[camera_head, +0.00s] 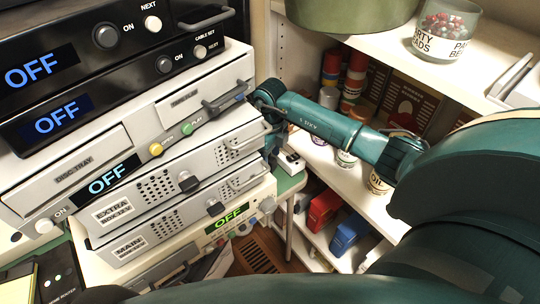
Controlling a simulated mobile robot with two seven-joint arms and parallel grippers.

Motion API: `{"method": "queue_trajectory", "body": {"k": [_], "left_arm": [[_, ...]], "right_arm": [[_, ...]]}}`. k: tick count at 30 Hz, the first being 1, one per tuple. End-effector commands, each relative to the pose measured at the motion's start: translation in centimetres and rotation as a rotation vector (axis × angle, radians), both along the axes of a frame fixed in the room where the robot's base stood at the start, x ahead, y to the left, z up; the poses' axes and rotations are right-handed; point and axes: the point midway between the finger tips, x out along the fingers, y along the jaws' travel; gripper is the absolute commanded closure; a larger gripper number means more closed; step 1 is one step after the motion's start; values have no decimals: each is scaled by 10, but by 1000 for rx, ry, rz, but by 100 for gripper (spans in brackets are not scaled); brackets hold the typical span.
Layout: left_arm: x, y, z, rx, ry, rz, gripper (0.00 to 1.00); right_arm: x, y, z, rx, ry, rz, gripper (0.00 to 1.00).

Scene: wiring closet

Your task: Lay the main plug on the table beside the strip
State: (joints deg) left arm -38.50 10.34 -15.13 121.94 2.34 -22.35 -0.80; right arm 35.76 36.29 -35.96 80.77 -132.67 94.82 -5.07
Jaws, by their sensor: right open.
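My right arm reaches in from the right, and its right gripper (271,143) is beside the right end of the stacked units, above the green table (289,185). The gripper is open; its fingertips are small, dark and partly hidden by the units. A small white block with dark and red spots, possibly the strip (291,161), lies on the table just right of the gripper. I cannot make out the main plug. The MAIN box (128,247) is the low grey unit of the stack, under the EXTRA box (117,212). My left gripper is not in view.
Black units with blue OFF displays (49,122) top the stack at left. White shelves (370,205) at right hold jars, cans and a glass bead jar (443,30). Red (323,208) and blue (347,235) containers stand below. The visible table edge is narrow.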

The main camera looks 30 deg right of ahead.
Motion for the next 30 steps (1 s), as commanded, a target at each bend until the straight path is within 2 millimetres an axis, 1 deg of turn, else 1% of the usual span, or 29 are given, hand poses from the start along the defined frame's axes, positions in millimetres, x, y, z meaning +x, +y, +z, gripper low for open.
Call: {"method": "queue_trajectory", "body": {"k": [1, 9, 12, 15, 18, 21, 30], "left_arm": [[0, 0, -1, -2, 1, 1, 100], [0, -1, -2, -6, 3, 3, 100], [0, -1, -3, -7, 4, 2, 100], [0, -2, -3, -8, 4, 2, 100], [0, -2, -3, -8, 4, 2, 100], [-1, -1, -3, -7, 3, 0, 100], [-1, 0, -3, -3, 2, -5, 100]], "right_arm": [[2, -1, 10, 0, -6, 0, 52], [2, -1, 68, -1, -6, 0, 52], [1, -1, 87, -2, -5, 1, 52], [1, -1, 100, -2, -4, 0, 52], [0, -1, 108, -1, -2, 0, 52], [0, -1, 112, -2, -1, 0, 52], [0, -1, 112, -1, 0, 0, 52]]}}
